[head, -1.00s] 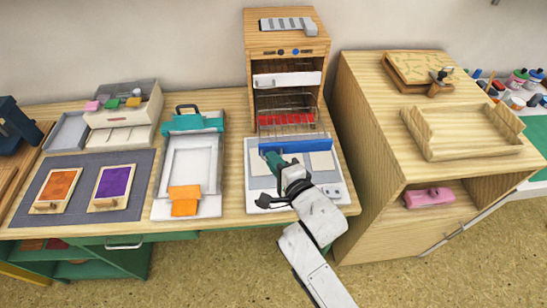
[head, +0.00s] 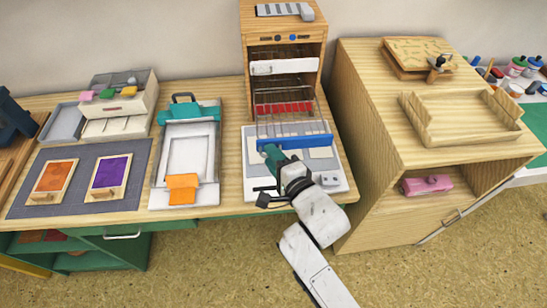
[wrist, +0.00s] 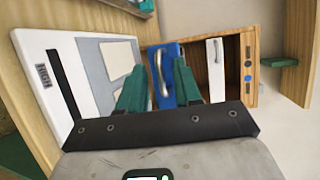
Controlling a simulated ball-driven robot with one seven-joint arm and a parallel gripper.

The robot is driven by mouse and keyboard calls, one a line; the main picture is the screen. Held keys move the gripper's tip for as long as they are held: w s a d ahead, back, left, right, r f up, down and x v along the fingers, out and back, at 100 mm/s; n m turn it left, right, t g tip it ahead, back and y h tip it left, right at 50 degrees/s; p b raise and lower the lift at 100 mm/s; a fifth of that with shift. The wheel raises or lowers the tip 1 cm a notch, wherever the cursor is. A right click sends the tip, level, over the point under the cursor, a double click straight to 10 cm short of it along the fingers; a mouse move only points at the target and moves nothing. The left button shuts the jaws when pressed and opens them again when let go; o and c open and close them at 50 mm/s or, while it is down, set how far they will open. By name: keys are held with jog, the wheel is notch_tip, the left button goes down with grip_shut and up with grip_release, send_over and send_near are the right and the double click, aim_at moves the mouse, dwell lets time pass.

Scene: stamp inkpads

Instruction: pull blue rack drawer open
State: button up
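The blue drawer front (head: 309,142) is on a wire rack that sticks well out of the wooden cabinet in the head view. In the wrist view the blue front (wrist: 173,55) stands upright with a silver handle (wrist: 160,72). My gripper (head: 272,152) is at the left part of the blue front. In the wrist view its two green fingers (wrist: 160,65) are apart, with the handle between their tips. I see no clear contact with the handle, and the arm hides part of the front in the head view.
The wooden cabinet (head: 318,32) also has a white-handled front (head: 284,67) above the rack. A white board (head: 252,170) lies below the drawer. A large wooden cabinet (head: 375,185) stands close on the right, and a press (head: 187,150) stands left. Floor is free in front.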

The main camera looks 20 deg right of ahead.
jog(key=a+b+v, duration=0.1)
jog(key=v, duration=0.9)
jog(key=shift+s+d, duration=0.35)
jog(key=shift+d, duration=0.15)
jog(key=s+d+f+n+g+h, duration=0.2)
jog(key=s+d+f+n+g, duration=0.5)
jog(key=f, duration=0.3)
jog(key=s+d+f+n+g, duration=0.2)
jog(key=s+f+n+g, duration=0.1)
jog(key=s+n+g, duration=0.4)
jog(key=s+n, duration=0.3)
jog(key=s, duration=0.2)
jog(key=shift+s+f+n+g, duration=0.25)
jog(key=shift+f+n+g, duration=0.05)
jog(key=shift+f, duration=0.05)
